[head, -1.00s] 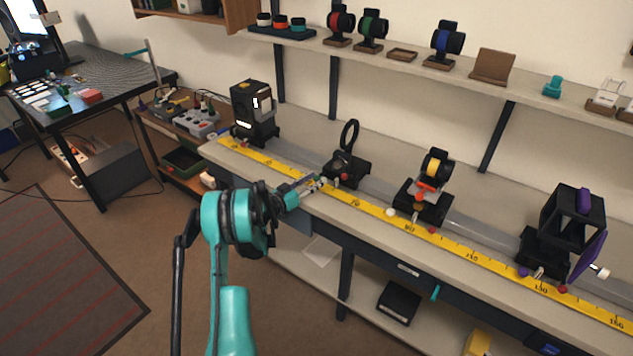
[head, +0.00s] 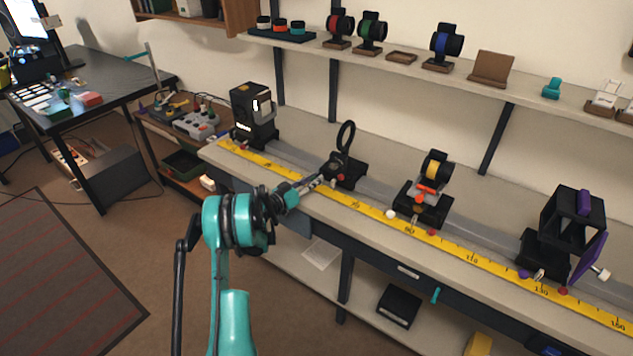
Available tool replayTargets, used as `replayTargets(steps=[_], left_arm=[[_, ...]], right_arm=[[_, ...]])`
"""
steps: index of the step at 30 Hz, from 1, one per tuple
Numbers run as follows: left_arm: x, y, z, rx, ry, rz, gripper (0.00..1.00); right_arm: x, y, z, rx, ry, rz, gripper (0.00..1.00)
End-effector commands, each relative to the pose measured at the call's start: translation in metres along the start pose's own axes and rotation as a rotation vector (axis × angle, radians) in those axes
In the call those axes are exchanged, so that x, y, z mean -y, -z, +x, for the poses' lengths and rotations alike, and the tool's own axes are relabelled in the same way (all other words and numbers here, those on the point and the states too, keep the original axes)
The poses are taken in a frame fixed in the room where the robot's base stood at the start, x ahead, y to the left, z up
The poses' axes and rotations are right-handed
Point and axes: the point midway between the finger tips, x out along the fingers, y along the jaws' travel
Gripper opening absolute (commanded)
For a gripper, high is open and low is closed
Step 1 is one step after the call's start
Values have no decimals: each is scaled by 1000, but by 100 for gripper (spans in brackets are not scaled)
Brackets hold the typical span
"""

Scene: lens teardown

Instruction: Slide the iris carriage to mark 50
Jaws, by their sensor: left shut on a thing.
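The iris carriage (head: 349,173) is a black block with an upright black ring (head: 346,137) on it. It sits on the grey rail, a little left of the 70 mark on the yellow scale (head: 379,211). My left gripper (head: 327,180) reaches in from the front left and is shut on the front left side of the iris carriage. The fingertips are small here, and the exact part they grip is hard to make out. The 50 mark lies to the left, behind or near my gripper, and cannot be read. My right gripper is not in view.
A black lamp box (head: 254,114) stands at the rail's left end. A carriage with a yellow-rimmed lens (head: 424,200) and a large black holder (head: 567,226) stand to the right. The rail between the lamp box and the iris carriage is clear.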

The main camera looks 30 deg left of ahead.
Motion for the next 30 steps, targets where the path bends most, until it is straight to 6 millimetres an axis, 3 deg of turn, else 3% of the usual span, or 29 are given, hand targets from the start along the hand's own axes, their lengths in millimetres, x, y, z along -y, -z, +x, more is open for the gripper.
replayTargets(steps=[3, 9, 13, 22, 23, 24, 25, 30], left_arm=[[35, 8, -8, -4, 12, -1, 0], [76, 16, -16, -4, 10, -1, 0], [86, 18, -18, -3, 7, -1, 0], [86, 18, -18, -2, 5, -1, 0], [86, 18, -18, -2, 5, -1, 30], [86, 18, -18, -2, 5, -1, 40], [86, 18, -18, -2, 5, -1, 44], [86, 18, -18, -2, 5, -1, 44]], right_arm=[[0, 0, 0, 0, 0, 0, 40], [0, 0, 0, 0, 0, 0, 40], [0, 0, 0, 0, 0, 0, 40], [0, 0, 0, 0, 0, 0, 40], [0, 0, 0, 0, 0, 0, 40], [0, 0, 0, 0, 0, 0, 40], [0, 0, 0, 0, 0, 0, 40], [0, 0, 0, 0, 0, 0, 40]])
